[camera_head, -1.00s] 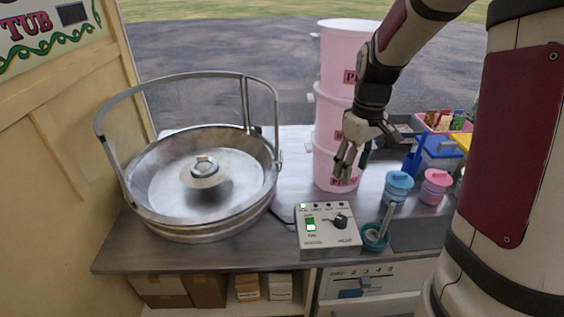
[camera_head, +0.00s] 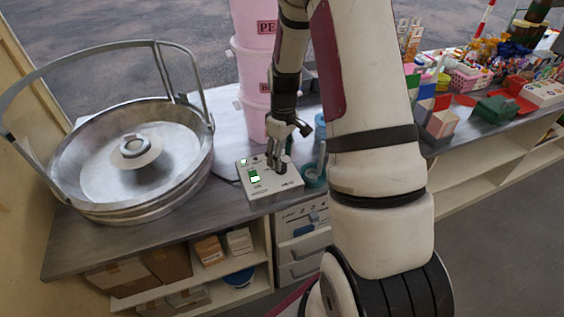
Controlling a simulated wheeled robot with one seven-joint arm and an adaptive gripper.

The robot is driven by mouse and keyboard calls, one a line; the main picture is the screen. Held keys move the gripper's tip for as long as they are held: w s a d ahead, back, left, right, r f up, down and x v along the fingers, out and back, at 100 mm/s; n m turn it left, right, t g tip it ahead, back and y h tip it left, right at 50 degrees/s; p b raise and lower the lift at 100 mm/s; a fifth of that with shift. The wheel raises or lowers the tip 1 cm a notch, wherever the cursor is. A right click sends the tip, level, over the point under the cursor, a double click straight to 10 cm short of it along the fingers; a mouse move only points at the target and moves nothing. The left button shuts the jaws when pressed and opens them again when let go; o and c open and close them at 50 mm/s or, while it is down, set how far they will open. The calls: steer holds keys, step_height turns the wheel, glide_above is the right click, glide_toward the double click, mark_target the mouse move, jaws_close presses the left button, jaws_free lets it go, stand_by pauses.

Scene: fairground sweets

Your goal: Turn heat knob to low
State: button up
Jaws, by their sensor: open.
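The control box (camera_head: 262,190) is a pale box with a green lit switch (camera_head: 254,178) on its left part. It stands on the grey counter, right of the metal candy-floss tub (camera_head: 90,200). The heat knob is on the right part of its top face and is mostly hidden behind my fingers, so its setting cannot be read. My gripper (camera_head: 279,168) points down over the right part of the box, with its fingers open around or just beside the knob. I cannot tell whether the fingers touch it.
Stacked pink tubs (camera_head: 252,75) stand behind the box. A teal cup (camera_head: 313,175) stands close to its right. My arm hides part of the counter. Further right are a green box (camera_head: 496,109) and several sweets. Drawers and shelves lie below the counter.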

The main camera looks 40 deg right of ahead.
steer(key=shift+f, duration=1.65)
steer(key=c, duration=1.2)
steer(key=shift+o, duration=0.3)
steer(key=shift+m, duration=0.4)
steer(key=m, duration=0.5)
steer(key=shift+s+m, duration=0.1)
steer(key=shift+m, duration=0.2)
steer(key=m+b, duration=0.1)
steer(key=m, duration=0.4)
steer(key=shift+t, duration=0.3)
steer(key=shift+m, duration=0.3)
